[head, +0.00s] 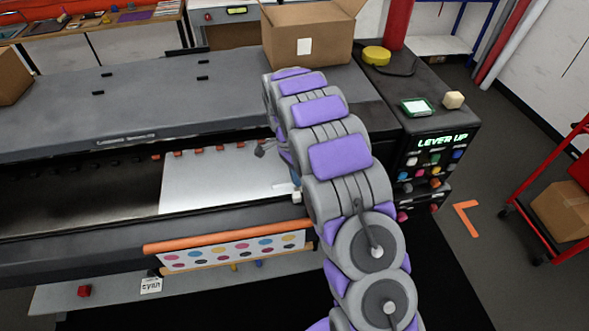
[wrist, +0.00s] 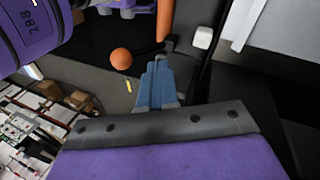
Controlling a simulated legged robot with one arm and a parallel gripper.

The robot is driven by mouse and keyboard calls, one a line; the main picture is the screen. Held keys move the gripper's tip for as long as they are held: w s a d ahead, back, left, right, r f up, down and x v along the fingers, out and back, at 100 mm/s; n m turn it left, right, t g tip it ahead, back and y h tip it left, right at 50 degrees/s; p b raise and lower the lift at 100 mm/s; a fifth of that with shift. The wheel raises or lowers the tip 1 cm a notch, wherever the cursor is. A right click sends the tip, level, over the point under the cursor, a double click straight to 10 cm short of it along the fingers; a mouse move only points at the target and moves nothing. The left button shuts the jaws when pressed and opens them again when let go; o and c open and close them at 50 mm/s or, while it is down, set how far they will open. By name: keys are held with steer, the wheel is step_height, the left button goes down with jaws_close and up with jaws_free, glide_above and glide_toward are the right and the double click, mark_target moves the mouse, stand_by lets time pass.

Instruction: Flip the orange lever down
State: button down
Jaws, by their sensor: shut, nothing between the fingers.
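In the wrist view an orange ball (wrist: 121,59), which looks like the lever's knob, shows just left of and beyond my fingertips. In the head view my grey and purple arm covers the lever and most of the gripper. A lit display reading "LEVER UP" (head: 443,140) is on the printer's right end.
The large grey printer (head: 90,110) holds a white sheet (head: 225,180). An orange roll (head: 225,236) runs along its front and also shows in the wrist view (wrist: 165,20). A cardboard box (head: 310,35) and yellow tape (head: 376,55) sit on top. A red cart (head: 545,220) stands right.

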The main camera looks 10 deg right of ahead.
steer(key=s+d+f, duration=0.2)
steer(key=s+f, duration=0.2)
steer(key=s, duration=0.1)
steer(key=shift+f+b, duration=0.3)
steer(key=shift+b, duration=0.15)
steer(key=shift+s, duration=0.1)
steer(key=shift+d, duration=0.4)
